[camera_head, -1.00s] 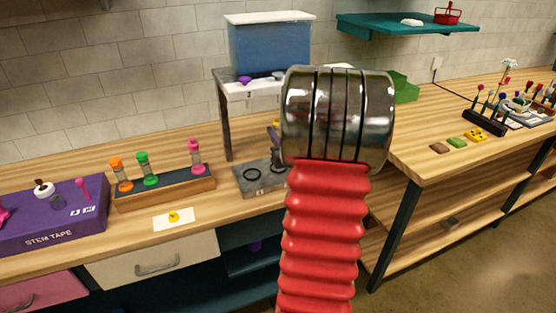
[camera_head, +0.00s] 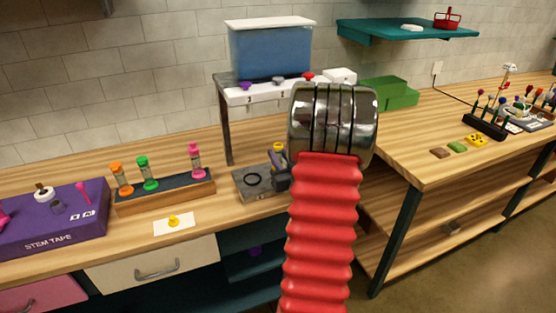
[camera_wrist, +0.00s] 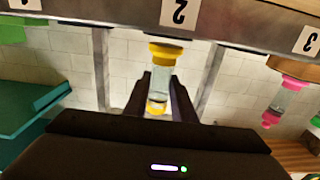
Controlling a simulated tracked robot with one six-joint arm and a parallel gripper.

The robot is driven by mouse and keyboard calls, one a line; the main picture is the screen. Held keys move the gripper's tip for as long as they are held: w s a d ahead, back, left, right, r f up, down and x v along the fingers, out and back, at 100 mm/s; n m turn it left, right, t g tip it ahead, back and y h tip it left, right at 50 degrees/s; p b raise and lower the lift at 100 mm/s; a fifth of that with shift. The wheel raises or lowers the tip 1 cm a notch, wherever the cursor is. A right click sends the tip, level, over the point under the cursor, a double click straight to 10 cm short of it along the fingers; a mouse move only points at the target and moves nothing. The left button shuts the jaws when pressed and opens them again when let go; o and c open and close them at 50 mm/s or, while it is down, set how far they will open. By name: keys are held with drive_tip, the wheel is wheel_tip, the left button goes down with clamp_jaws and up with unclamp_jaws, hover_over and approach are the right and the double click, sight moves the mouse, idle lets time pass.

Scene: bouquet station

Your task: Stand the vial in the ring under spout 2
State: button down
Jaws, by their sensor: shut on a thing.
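My gripper (camera_head: 283,165) is shut on a clear vial with yellow ends, seen small in the head view (camera_head: 278,148). In the wrist view the vial (camera_wrist: 159,80) is upright in the picture between the jaws (camera_wrist: 160,98), close to the label 2 (camera_wrist: 179,13) on the dispenser's edge. The dispenser (camera_head: 262,92) stands over a grey base plate (camera_head: 246,191). One dark ring (camera_head: 253,179) shows on the plate's left part. The vial appears above the plate's right part; my arm hides the area there, and I cannot see a ring beneath the vial.
A wooden rack (camera_head: 165,193) with orange, green and pink vials stands left of the plate. A white card (camera_head: 174,225) with a yellow mark lies in front. The dispenser's leg (camera_head: 227,135) is close left of the plate.

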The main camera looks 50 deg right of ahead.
drive_tip(key=shift+f, duration=0.6)
drive_tip(key=c, duration=1.5)
unclamp_jaws()
drive_tip(key=v, duration=1.2)
